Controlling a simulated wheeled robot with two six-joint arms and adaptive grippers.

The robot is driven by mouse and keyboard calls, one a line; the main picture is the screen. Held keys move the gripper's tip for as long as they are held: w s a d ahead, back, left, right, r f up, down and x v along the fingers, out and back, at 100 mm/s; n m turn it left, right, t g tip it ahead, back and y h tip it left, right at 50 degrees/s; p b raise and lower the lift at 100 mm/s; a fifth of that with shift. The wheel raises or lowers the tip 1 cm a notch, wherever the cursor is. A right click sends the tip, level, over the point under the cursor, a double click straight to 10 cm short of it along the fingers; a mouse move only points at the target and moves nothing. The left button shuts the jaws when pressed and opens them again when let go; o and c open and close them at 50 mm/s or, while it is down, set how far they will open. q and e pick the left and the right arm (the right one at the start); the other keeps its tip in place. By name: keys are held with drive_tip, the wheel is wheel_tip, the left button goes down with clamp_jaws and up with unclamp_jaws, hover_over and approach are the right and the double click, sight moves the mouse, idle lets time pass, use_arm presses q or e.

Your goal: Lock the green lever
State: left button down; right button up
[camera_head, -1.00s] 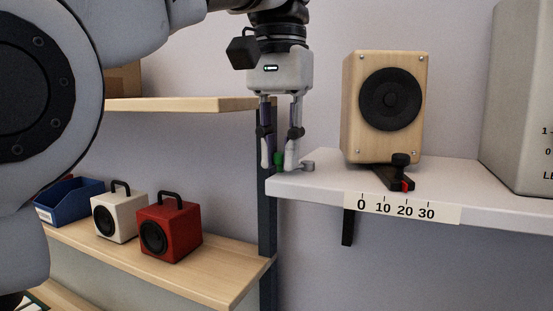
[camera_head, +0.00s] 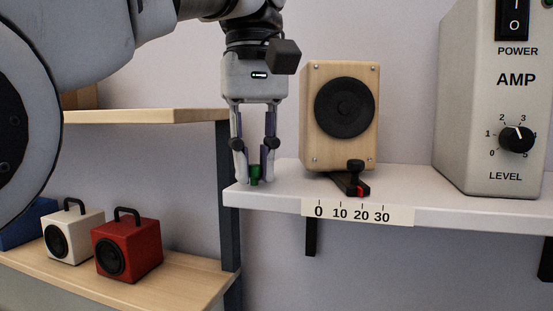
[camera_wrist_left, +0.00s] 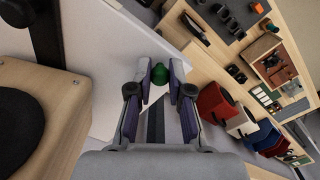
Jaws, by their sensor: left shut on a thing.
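The green lever (camera_head: 255,173) is at the left end of the white shelf (camera_head: 285,186), and only a small part of it shows between my fingers. My left gripper (camera_head: 256,180) points down and is shut on the green lever. In the left wrist view the lever's rounded green top (camera_wrist_left: 156,74) sits between the two fingertips (camera_wrist_left: 159,78). The lever's base is hidden by the fingers. My right gripper is in neither view.
A wooden speaker (camera_head: 312,131) stands right of my left gripper, with a black and red clamp (camera_head: 349,184) before it. A grey amp (camera_head: 470,140) stands farther right. Red (camera_head: 128,247) and white (camera_head: 73,236) small speakers sit on the lower wooden shelf.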

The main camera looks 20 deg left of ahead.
use_arm(q)
drive_tip(key=shift+f, duration=0.2)
drive_tip(key=c, duration=1.1)
unclamp_jaws()
drive_tip(key=shift+w+a, duration=0.1)
drive_tip(key=shift+w, duration=0.1)
drive_tip(key=shift+s+r, duration=0.15)
